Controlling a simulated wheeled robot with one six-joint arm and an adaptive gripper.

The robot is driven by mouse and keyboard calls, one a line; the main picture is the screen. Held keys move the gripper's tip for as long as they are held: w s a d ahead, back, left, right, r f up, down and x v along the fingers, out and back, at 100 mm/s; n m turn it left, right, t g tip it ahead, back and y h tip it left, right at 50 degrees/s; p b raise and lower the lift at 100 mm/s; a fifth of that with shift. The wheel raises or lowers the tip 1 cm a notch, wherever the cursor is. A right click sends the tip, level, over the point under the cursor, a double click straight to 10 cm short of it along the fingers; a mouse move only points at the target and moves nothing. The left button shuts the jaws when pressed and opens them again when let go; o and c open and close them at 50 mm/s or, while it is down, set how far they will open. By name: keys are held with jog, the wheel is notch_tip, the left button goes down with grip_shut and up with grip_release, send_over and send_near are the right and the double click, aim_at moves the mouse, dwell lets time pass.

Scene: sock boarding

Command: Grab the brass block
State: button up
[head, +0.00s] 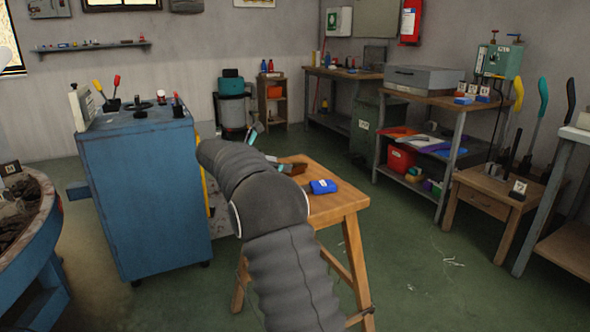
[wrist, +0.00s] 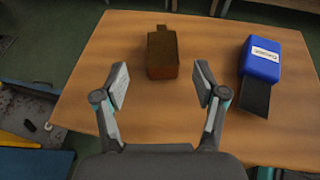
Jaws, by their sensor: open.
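The brass block (wrist: 162,56) is a brownish block with a small tab at its far end, lying on the wooden table (wrist: 82,75). In the wrist view it lies straight ahead of my gripper (wrist: 161,84), slightly beyond the fingertips and lined up with the gap between them. My gripper is open and empty, one finger to each side. In the head view, my own arm hides most of the gripper; the block (head: 299,168) shows as a small brown shape on the table beside it.
A blue block (wrist: 262,58) with a white label and a dark flat part lies right of the brass block; it also shows in the head view (head: 323,187). A blue cabinet (head: 140,195) stands left of the table. Bare tabletop surrounds the brass block.

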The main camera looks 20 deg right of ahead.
jog(key=shift+x, duration=3.1)
jog(key=shift+s, duration=0.15)
grip_shut()
